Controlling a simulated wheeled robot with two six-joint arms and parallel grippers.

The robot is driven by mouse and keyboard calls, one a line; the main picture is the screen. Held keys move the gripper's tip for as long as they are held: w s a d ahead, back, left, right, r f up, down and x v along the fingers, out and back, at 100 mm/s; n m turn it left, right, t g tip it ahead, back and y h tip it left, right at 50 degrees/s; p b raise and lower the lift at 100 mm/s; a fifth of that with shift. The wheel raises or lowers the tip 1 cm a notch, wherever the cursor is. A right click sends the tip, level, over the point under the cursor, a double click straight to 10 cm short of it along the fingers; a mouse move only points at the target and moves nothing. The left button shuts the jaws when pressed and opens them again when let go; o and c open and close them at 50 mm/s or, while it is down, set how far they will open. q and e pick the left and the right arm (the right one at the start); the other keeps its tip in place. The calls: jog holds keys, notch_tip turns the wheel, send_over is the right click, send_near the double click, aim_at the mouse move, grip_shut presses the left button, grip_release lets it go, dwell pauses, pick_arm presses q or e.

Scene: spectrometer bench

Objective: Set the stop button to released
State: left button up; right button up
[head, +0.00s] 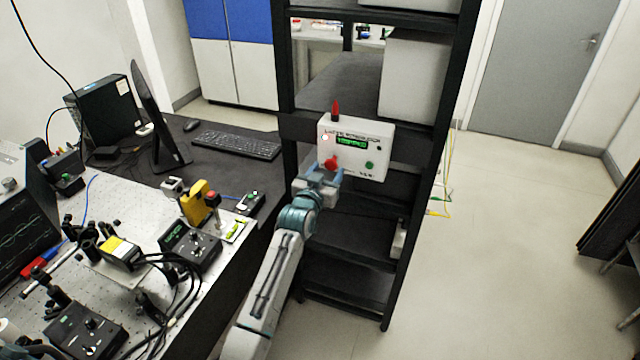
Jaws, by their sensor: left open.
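The stop button (331,162) is a red knob on the lower left of a white control box (354,151) fixed to the front of the black shelf rack. The button's pressed or released state is too small to tell. My right gripper is not in view.
The black rack (286,130) has uprights and shelves around the box. To the left, an optical bench (125,215) holds instruments and cables, and a dark desk holds a keyboard (236,142) and monitor. The floor (500,230) to the right is clear.

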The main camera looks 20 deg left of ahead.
pick_arm(q)
jog(key=s+b, duration=0.3)
jog(key=s, duration=0.7)
jog(key=shift+a, duration=0.15)
jog(key=shift+f, duration=0.1)
notch_tip(320, 180, down, 23)
jog(key=s+a+g+b, duration=0.1)
jog(key=s+g, duration=0.2)
jog(key=g, duration=0.1)
jog(key=s+a+f+g, duration=0.15)
jog(key=s+f, duration=0.25)
jog(key=f, duration=0.4)
jog(key=s+f+g, duration=0.2)
jog(key=s+f, duration=0.2)
jog(key=f, duration=0.3)
jog(key=s+a+f+g, duration=0.1)
jog(key=s+f, duration=0.3)
jog(key=f, duration=0.4)
jog(key=s+a+f+g+y+b, duration=0.15)
jog(key=s+f+g, duration=0.25)
jog(key=s+f, duration=1.4)
jog(key=s+a+f+g, duration=0.1)
jog(key=s+f+g, duration=0.1)
jog(key=s, duration=1)
jog(key=s+a+f+g, duration=0.2)
jog(key=s+f, duration=0.2)
jog(key=s, duration=0.9)
jog(key=shift+s+a+b, duration=0.15)
jog(key=shift+b, duration=0.25)
